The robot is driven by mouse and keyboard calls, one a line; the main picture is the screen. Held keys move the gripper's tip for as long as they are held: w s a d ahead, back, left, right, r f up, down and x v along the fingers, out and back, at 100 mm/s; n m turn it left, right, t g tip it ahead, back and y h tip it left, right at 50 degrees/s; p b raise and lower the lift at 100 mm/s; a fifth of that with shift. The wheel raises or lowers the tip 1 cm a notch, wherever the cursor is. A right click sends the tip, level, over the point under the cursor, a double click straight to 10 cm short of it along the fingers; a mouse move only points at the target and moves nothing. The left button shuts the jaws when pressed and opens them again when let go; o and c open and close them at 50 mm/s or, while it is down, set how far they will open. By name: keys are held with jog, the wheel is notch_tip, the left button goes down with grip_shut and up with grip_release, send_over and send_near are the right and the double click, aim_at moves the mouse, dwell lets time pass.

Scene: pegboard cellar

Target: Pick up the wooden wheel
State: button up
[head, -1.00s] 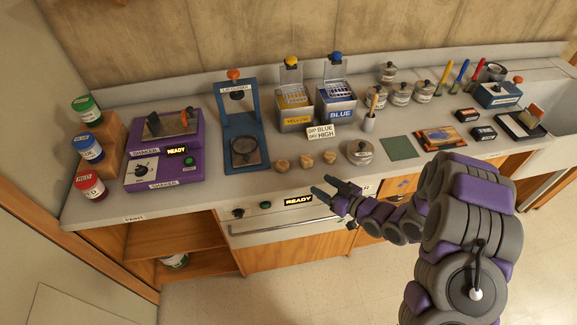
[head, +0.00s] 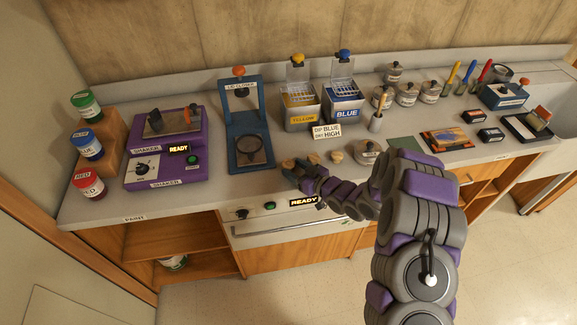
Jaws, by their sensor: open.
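Three small wooden pieces sit in a row near the counter's front edge: a left piece (head: 287,163), a middle piece (head: 310,158) and a right piece (head: 337,157). They are too small for me to tell which is the wooden wheel. My gripper (head: 293,170) is open, with its fingers pointing left. It is at the front of the left and middle pieces, its tips close to the left one and partly overlapping it in view. I cannot tell whether they touch. Nothing shows between the fingers.
A blue press (head: 249,125) stands behind and left of the pieces. A yellow tin (head: 301,116), a blue tin (head: 343,108) and a sign (head: 327,132) stand behind them. A round lidded pot (head: 367,153) is at the right. A purple shaker (head: 165,150) is further left.

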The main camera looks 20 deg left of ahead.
jog(key=x, duration=0.2)
jog(key=shift+a+f, duration=0.1)
jog(key=shift+a, duration=0.2)
jog(key=shift+w+d, duration=0.25)
jog(key=shift+d, duration=0.35)
jog(key=shift+s+a, duration=0.1)
jog(key=shift+a, duration=0.4)
jog(key=c, duration=0.7)
jog(key=shift+d, duration=0.1)
jog(key=shift+d, duration=0.15)
